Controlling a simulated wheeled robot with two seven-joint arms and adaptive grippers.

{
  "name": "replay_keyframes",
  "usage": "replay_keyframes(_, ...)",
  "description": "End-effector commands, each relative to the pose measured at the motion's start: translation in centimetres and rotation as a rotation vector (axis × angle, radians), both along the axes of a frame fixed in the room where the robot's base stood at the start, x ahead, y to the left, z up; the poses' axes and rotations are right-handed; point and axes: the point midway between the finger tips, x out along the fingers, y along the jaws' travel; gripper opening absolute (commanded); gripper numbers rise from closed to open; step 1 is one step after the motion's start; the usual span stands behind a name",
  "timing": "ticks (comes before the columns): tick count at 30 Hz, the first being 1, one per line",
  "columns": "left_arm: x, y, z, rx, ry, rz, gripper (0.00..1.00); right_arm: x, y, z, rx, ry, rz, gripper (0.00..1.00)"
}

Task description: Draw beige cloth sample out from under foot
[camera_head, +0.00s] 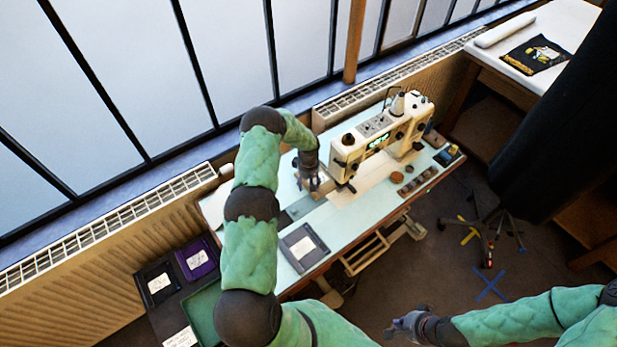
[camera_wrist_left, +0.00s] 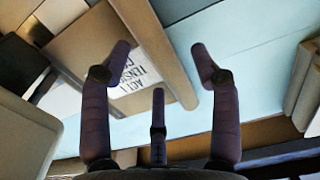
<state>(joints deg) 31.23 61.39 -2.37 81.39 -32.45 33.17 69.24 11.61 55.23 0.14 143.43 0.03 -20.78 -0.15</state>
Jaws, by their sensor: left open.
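The beige cloth sample (camera_head: 350,191) lies flat at the front left of the cream sewing machine (camera_head: 385,140), running in under its head. The machine hides the part at the foot. My left gripper (camera_head: 310,183) is over the table just left of the cloth, pointing down. In the left wrist view the left gripper (camera_wrist_left: 160,68) is open and empty, its fingers spread. Between and beyond them shows a brownish panel (camera_wrist_left: 88,45) with a white printed label (camera_wrist_left: 135,76). My right gripper (camera_head: 408,325) hangs low over the floor, away from the table; its finger opening is unclear.
A grey tray (camera_head: 303,246) lies on the pale table at the near left. Dark boxes (camera_head: 196,259) stand lower left. A radiator (camera_head: 110,235) and windows line the back. A black hanging cloth (camera_head: 560,120) is at right.

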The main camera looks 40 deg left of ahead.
Motion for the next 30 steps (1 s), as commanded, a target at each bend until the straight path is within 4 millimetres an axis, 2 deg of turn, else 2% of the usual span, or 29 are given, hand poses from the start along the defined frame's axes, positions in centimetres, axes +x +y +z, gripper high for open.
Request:
replay_keyframes(12,0.02,-0.02,-0.66,0.000,-0.001,0.000,0.62,0.00,0.00,-0.01,0.000,0.000,0.000,0.00)
replay_keyframes(13,0.01,-0.01,-0.66,0.000,-0.001,0.000,0.59,0.00,0.00,-0.01,0.000,0.000,0.000,0.00)
replay_keyframes(14,0.01,-0.01,-0.66,0.000,-0.001,0.000,0.51,0.00,0.00,-0.01,0.000,0.000,0.000,0.00)
replay_keyframes(19,0.00,-0.02,-0.66,0.000,0.000,0.000,0.03,0.01,-0.01,-0.01,0.000,0.000,0.000,0.00)
replay_keyframes(20,-0.01,-0.03,-0.67,0.000,0.000,0.000,0.00,0.00,-0.01,-0.01,0.000,0.000,0.000,0.00)
replay_keyframes(30,-0.10,0.14,-0.73,0.000,0.000,-0.001,0.00,0.00,0.00,-0.19,0.000,0.000,0.000,0.00)
